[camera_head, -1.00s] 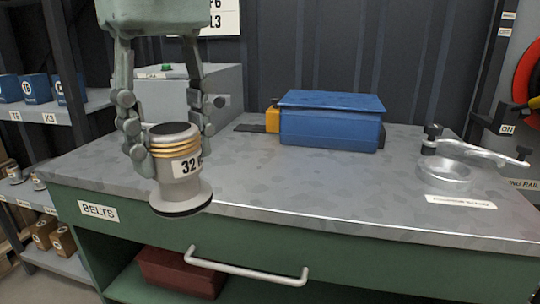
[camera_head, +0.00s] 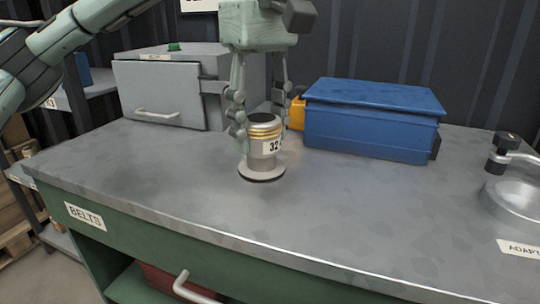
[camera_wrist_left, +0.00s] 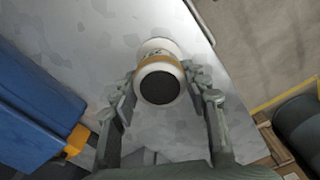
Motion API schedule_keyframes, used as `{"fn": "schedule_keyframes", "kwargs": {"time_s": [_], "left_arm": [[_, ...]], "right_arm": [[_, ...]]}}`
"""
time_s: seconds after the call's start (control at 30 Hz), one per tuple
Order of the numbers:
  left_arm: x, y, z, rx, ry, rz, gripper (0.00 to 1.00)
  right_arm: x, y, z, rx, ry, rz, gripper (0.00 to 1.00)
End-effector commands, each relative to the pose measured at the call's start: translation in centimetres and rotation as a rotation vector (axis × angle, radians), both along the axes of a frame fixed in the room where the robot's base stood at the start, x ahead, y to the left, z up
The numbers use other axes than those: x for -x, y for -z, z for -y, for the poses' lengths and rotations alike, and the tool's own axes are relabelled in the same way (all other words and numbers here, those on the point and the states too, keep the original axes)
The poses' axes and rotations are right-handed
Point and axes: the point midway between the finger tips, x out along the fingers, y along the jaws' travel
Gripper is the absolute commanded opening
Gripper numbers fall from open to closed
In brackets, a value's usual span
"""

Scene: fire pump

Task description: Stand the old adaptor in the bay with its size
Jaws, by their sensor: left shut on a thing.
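The old adaptor (camera_head: 265,150) is a silver cylinder with brass rings, a wide flange at its foot and a label reading 32. My left gripper (camera_head: 262,125) is shut on it from above, with one finger on each side. The adaptor is upright; I cannot tell whether its flange touches the bench top or hangs just above it. In the left wrist view the adaptor's dark round top (camera_wrist_left: 159,86) sits between the fingers (camera_wrist_left: 160,82). My right gripper is not in view. No bay with a size mark shows clearly.
A blue box (camera_head: 370,125) with a yellow part stands behind and right of the adaptor. A grey cabinet (camera_head: 160,95) stands at the back left. The bench's front middle (camera_head: 330,215) is clear.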

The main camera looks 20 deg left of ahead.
Motion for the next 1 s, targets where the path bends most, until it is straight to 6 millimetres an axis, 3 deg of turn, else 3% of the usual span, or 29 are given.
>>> {"fn": "schedule_keyframes", "kwargs": {"time_s": [0.2, 0.57, 0.97, 1.0], "left_arm": [[-2.3, 1.3, 0.4, 0.001, 0.0, 0.002, 0.05], [-2.4, 5.2, 0.3, 0.0, 0.0, 0.001, 0.05], [-2.4, 5.7, 0.4, 0.002, 0.0, 0.001, 0.05], [-2.4, 5.7, 0.4, 0.001, 0.0, 0.0, 0.47]], "right_arm": [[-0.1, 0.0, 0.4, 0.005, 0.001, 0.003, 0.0], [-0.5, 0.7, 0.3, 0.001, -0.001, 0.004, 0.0], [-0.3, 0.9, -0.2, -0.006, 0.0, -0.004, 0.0], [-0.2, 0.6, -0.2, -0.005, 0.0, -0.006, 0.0]]}}
